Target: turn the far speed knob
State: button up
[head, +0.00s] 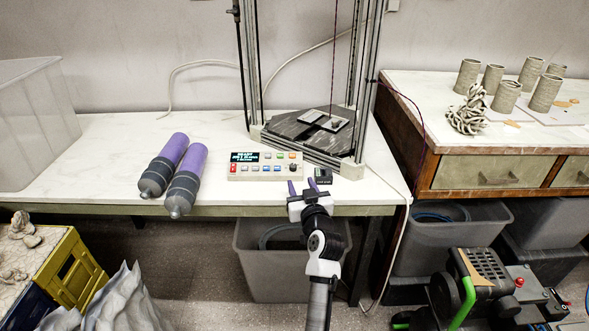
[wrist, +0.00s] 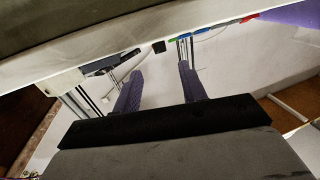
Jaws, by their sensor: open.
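A light control box (head: 240,178) lies on the white table in the head view, with a lit display and coloured buttons. A small dark knob (head: 292,167) is at its right end; its pointer direction is too small to read. My gripper (head: 302,186) is open and empty at the table's front edge, just in front of the box's right end. The knob is beyond the fingers, not between them. In the wrist view both purple fingers of my gripper (wrist: 160,71) are apart. A small dark block (wrist: 159,47) shows beyond them; I cannot tell whether the knob shows there.
A small dark block (head: 322,176) stands right of the box, close to my right finger. Two purple-grey cylinders (head: 185,180) lie to the left. A tall frame with a dark base (head: 310,132) stands behind. A clear bin (head: 35,125) is far left. Bare tabletop lies behind the cylinders.

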aim_at(295, 169)
jog(key=x, duration=0.7)
jog(key=shift+w+p, duration=0.2)
jog(key=shift+p, duration=0.2)
jog(key=shift+c, duration=0.4)
grip_shut()
jog(key=h+p, duration=0.1)
jog(key=p, duration=0.1)
jog(key=m+p, duration=0.1)
jog(key=p, duration=0.1)
jog(key=shift+a+r+h, duration=0.2)
jog(key=shift+r+h, duration=0.2)
jog(key=shift+m+t+h+p, duration=0.3)
jog(key=shift+m+h+p, duration=0.3)
jog(key=shift+p, duration=0.6)
jog(key=m+h+p, duration=0.1)
jog(key=p, duration=0.2)
jog(key=shift+w+d+p, duration=0.1)
jog(key=shift+p, duration=0.3)
jog(key=shift+m+h+p, duration=0.4)
jog(key=shift+p, duration=0.75)
jog(key=shift+f+p, duration=0.45)
jog(key=shift+p, duration=0.15)
jog(key=shift+f, duration=0.1)
